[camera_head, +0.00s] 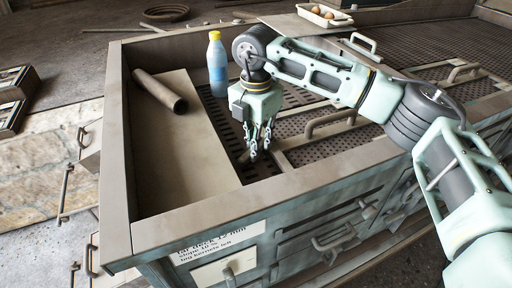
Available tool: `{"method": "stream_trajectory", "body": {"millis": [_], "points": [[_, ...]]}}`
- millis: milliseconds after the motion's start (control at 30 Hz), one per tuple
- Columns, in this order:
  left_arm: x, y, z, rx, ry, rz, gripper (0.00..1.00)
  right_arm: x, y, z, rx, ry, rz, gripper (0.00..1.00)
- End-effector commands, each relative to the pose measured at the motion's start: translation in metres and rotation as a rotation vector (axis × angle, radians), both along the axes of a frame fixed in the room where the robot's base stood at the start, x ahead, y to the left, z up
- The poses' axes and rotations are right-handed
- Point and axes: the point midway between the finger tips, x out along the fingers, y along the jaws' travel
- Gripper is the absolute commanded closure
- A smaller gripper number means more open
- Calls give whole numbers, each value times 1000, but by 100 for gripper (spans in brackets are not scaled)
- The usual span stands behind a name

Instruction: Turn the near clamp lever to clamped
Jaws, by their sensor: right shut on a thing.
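My right gripper (257,150) comes in from the right and points down into the near part of the framed bench top. Its fingers are closed on the near clamp lever, of which only a small dark part (244,158) shows beside the fingertips. The fingers hide most of the lever, so its angle cannot be made out. My left gripper is not in view.
A blue bottle with a yellow cap (217,65) stands just behind my gripper. A brown tube (160,91) lies on the pale board (190,150) to the left. The bench's raised rim (230,207) runs in front. A white tray (325,15) sits at the back.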

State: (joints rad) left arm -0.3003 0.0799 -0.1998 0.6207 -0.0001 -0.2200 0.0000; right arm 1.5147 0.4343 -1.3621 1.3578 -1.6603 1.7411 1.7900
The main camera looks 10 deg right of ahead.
Motion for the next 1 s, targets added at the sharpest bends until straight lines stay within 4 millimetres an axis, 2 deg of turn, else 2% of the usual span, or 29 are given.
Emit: {"method": "stream_trajectory", "body": {"millis": [100,500,1000], "points": [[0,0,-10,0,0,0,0,1,0,-2,2,-4,-106,100],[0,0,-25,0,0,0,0,1,1,0,2,-3,-392,100],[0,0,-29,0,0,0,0,1,0,2,1,-4,-501,100]]}}
